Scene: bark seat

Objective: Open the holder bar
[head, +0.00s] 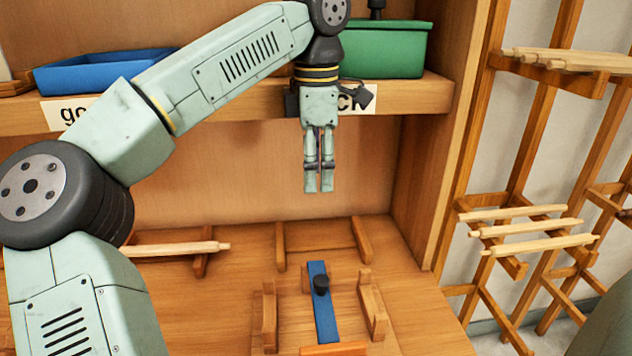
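The holder bar looks to be the blue bar (318,302) with a black knob (321,285) on top. It lies lengthwise over a wooden holder on the bench, between two upright wooden side pieces (269,315). My gripper (319,190) hangs pointing down above and behind the bar, clear of it. Its two fingers are close together with at most a thin gap, and nothing shows between them. How the bar is hinged or fastened cannot be seen.
A shelf above carries a blue tray (100,75) and a green bin (385,50). A pale turned rod (175,249) lies on a wooden rest at left. Racks with several rods (530,226) stand at right. The bench around the holder is mostly clear.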

